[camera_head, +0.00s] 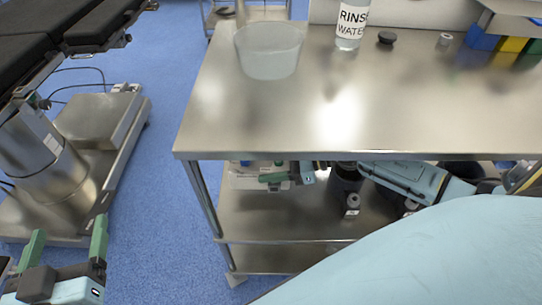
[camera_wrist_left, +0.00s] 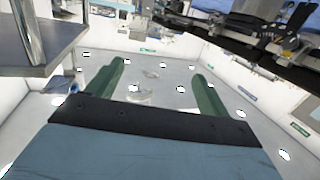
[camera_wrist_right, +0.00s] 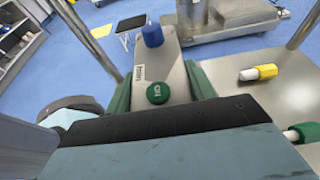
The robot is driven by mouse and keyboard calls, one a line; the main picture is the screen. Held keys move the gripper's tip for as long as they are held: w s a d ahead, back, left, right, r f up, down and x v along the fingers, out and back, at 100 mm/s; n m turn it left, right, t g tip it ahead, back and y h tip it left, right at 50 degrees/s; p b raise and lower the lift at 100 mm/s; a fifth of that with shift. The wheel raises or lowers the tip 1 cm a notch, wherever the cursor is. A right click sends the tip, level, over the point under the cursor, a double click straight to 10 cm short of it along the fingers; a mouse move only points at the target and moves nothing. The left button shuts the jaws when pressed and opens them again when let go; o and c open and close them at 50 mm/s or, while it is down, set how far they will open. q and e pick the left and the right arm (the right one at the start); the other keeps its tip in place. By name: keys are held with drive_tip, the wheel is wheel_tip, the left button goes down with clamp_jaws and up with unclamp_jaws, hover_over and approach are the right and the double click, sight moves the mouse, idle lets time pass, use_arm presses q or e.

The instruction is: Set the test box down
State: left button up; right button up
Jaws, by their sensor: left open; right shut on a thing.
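The test box (camera_wrist_right: 175,70) is a pale box with a label, with a green-capped (camera_wrist_right: 157,93) and a blue-capped (camera_wrist_right: 152,36) item at its top. My right gripper (camera_wrist_right: 160,88) is shut on it, one green finger on each side. In the head view the box (camera_head: 240,182) shows under the tabletop's front edge, above the lower shelf, partly hidden by my right gripper (camera_head: 279,177). I cannot tell whether its base touches the shelf. My left gripper (camera_head: 67,250) is open and empty at the lower left, away from the cart.
The steel cart's top (camera_head: 330,110) holds a clear tub (camera_head: 268,52), a rinse water bottle (camera_head: 351,22), a black cap (camera_head: 386,38) and coloured bins (camera_head: 485,38). Its lower shelf (camera_head: 290,225) holds dark bottles (camera_head: 346,182). A yellow-capped item (camera_wrist_right: 258,72) lies right of the box. An operating table (camera_head: 50,40) stands left.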

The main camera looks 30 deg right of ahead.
drive_tip(key=w+d+f+b, duration=0.1)
drive_tip(key=w, duration=0.1)
drive_tip(key=w+d+f+b, duration=0.1)
drive_tip(key=w, duration=0.1)
drive_tip(key=w+d+f+b, duration=0.1)
drive_tip(key=b, duration=0.1)
drive_tip(key=shift+w+d, duration=0.25)
drive_tip(key=shift+w, duration=0.15)
use_arm(q)
drive_tip(key=s+r+t+h, duration=0.3)
drive_tip(key=r+t, duration=0.6)
drive_tip(key=r, duration=0.1)
drive_tip(key=shift+s+d+r, duration=0.25)
drive_tip(key=shift+s+r, duration=0.05)
use_arm(e)
drive_tip(key=shift+f, duration=0.2)
use_arm(q)
drive_tip(key=shift+s+t, duration=0.15)
drive_tip(key=shift+t, duration=0.15)
use_arm(e)
drive_tip(key=shift+f, duration=0.15)
